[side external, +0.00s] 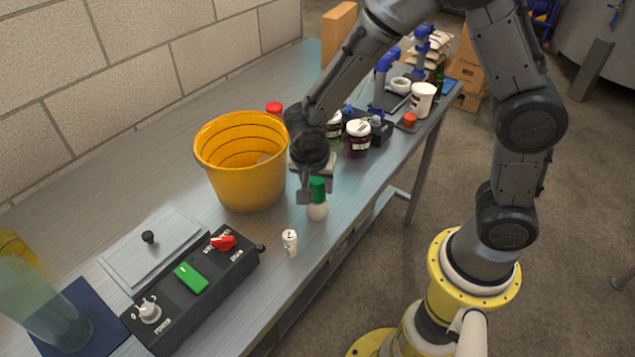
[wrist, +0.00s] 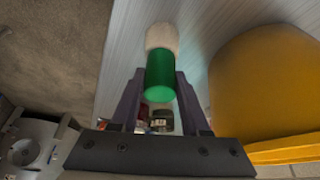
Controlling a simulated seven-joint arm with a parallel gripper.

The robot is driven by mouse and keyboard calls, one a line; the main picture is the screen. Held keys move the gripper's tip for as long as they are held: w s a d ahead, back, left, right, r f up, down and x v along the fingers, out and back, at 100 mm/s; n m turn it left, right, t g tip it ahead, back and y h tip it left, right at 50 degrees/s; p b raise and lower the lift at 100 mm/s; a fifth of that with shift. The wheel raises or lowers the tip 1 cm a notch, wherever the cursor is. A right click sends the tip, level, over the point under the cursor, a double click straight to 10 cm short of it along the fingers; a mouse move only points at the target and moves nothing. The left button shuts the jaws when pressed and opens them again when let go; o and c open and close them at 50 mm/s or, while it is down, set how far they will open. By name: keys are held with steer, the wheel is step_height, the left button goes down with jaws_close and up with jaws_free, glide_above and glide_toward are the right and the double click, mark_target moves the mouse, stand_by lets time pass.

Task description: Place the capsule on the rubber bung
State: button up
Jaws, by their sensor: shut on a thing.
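The green capsule (side external: 317,187) is held upright between the fingers of my gripper (side external: 313,192). In the wrist view the capsule (wrist: 160,77) sits between the two dark fingers of my gripper (wrist: 160,95). The pale, cream rubber bung (side external: 318,211) stands on the bench directly below the capsule. It also shows in the wrist view (wrist: 161,38), in line beyond the capsule. The capsule's lower end meets or nearly meets the bung's top; I cannot tell whether they touch.
A large yellow bucket (side external: 242,170) stands close to the left of my gripper. A small white marked cylinder (side external: 290,242) stands nearer the bench's front. A black control box (side external: 190,290) is at lower left. Jars, including a dark red one (side external: 358,142), stand behind.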

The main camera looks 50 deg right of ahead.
steer(key=shift+o, duration=1.3)
steer(key=shift+f, duration=0.15)
steer(key=o, duration=0.4)
steer(key=v, duration=1.2)
steer(key=shift+s+d+r+n+t+y, duration=0.65)
steer(key=shift+s+d+r+n, duration=0.55)
steer(key=shift+s+n, duration=1.25)
steer(key=shift+s+d+r+n+t+y, duration=0.7)
steer(key=shift+s+d+r+n, duration=0.5)
steer(key=shift+s+n, duration=1.3)
steer(key=shift+s+d+r+n+t+y, duration=0.65)
steer(key=shift+s+d+r+n, duration=0.85)
steer(key=shift+s, duration=1.55)
